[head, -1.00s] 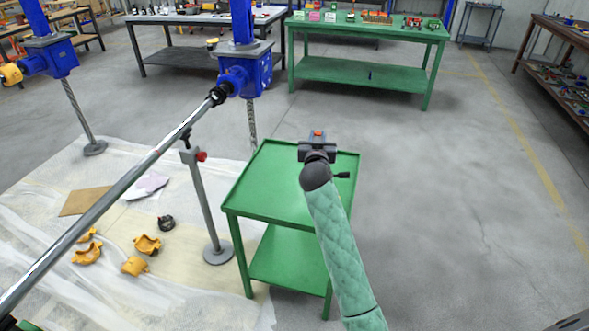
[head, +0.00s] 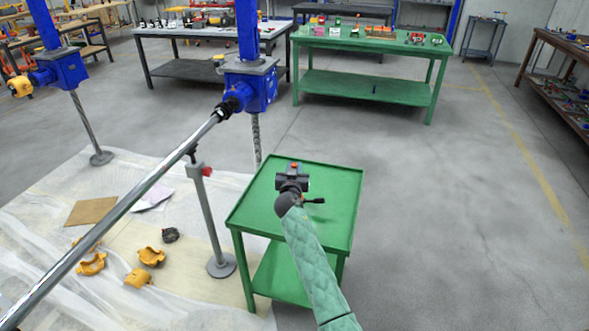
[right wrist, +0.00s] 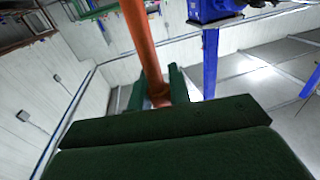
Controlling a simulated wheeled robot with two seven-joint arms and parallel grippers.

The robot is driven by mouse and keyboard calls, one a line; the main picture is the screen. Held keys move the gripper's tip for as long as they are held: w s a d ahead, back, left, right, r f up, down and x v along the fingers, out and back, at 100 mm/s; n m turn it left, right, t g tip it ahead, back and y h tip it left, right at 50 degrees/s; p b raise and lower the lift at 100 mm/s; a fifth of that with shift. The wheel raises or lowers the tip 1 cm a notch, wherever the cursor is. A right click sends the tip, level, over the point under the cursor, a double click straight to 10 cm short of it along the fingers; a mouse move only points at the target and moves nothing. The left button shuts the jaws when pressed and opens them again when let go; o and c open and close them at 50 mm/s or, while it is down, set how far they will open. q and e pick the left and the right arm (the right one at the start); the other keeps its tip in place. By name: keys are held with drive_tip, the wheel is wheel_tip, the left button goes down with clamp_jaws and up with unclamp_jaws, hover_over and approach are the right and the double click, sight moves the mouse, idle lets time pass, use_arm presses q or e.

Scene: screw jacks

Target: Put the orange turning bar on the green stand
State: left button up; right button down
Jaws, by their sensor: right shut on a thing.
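The green stand (head: 245,210) is a two-level table with a rimmed top in the middle of the head view. My right gripper (head: 292,178) shows over its top, and its height above the top is hard to tell. It is shut on the orange turning bar (right wrist: 141,40), which runs up and away between the dark green fingers (right wrist: 155,92) in the right wrist view. In the head view only a small orange end of the bar (head: 294,165) shows above the gripper. My left gripper is not in view.
A long steel shaft (head: 120,212) runs to a blue screw jack (head: 248,85) left of the stand. A grey post (head: 210,225) stands close to the stand's left side. Orange coupling halves (head: 150,256) lie on the sheet. The floor right of the stand is clear.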

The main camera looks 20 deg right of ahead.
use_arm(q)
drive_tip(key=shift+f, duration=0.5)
use_arm(e)
drive_tip(key=shift+f, duration=0.45)
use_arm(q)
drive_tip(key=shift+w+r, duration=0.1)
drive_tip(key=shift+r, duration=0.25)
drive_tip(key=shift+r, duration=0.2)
use_arm(e)
drive_tip(key=c, duration=1.3)
unclamp_jaws()
drive_tip(key=shift+f, duration=0.1)
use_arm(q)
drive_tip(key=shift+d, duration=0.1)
